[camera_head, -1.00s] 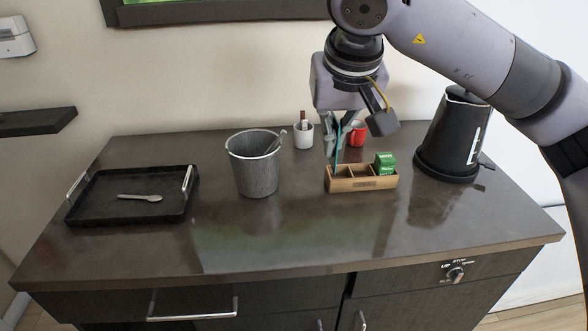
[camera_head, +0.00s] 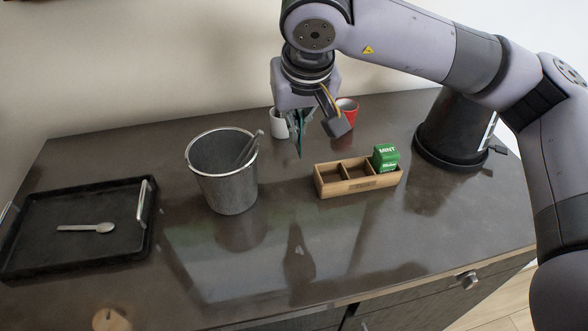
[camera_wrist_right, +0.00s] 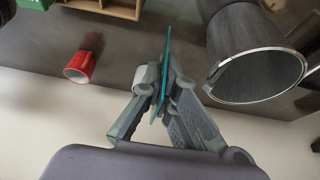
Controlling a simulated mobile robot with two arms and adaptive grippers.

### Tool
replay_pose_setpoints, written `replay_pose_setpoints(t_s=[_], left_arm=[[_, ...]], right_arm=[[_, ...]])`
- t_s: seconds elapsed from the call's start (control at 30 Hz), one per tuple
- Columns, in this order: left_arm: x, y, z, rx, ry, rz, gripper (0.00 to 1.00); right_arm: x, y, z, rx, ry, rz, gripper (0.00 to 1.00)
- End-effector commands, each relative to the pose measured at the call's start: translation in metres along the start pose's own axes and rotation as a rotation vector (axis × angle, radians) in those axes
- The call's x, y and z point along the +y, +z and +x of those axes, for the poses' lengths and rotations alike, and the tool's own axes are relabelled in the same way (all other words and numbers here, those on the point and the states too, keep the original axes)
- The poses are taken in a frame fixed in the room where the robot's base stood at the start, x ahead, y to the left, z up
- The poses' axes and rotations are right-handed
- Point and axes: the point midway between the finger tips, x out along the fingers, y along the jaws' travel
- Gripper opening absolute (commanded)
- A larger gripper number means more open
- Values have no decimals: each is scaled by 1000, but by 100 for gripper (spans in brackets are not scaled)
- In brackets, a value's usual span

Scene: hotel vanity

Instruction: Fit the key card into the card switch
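My right gripper (camera_head: 297,118) is shut on a thin teal key card (camera_head: 300,142), which hangs edge-on from its fingers. In the head view they are above the vanity top, behind and left of the wooden holder (camera_head: 330,190). The right wrist view also shows the teal card (camera_wrist_right: 166,72) pinched upright between the fingertips (camera_wrist_right: 164,90). The holder's left and middle compartments look empty. The card switch is not in view now. My left gripper is not in view.
A grey metal bucket (camera_head: 226,190) with a utensil stands left of the holder. A black tray (camera_head: 75,250) with a spoon lies farther left. A white cup (camera_head: 279,124), red mug (camera_head: 347,112), green mint box (camera_head: 386,158) and black kettle (camera_head: 452,130) are nearby.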

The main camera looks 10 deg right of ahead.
Motion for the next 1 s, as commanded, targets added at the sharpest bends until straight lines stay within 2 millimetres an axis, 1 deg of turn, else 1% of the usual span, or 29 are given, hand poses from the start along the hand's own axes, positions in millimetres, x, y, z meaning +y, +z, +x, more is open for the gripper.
replay_pose_setpoints(t_s=[0.03, 0.1, 0.2, 0.3, 0.4, 0.47, 0.57, 0.7, 0.83, 1.0], left_arm=[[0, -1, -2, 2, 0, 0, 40], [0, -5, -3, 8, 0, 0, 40], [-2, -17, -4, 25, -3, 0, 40], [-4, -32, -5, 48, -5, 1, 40], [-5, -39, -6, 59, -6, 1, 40], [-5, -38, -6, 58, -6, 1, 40], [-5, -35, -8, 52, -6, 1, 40], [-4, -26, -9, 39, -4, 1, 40], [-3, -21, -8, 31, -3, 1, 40], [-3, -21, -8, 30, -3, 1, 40]], right_arm=[[0, 6, 13, -5, 2, -2, 0], [0, 14, 29, -5, 1, -1, 0], [0, 21, 49, -4, 1, -1, 0], [-1, 26, 61, -1, 0, 0, 0], [-1, 28, 67, 0, 0, 0, 0], [-1, 30, 72, -1, 0, 0, 0], [-1, 37, 87, -3, 1, 0, 0], [-1, 43, 103, -1, 0, -1, 0], [-2, 44, 106, 1, -1, 0, 0], [-2, 44, 106, 1, 0, 0, 0]])
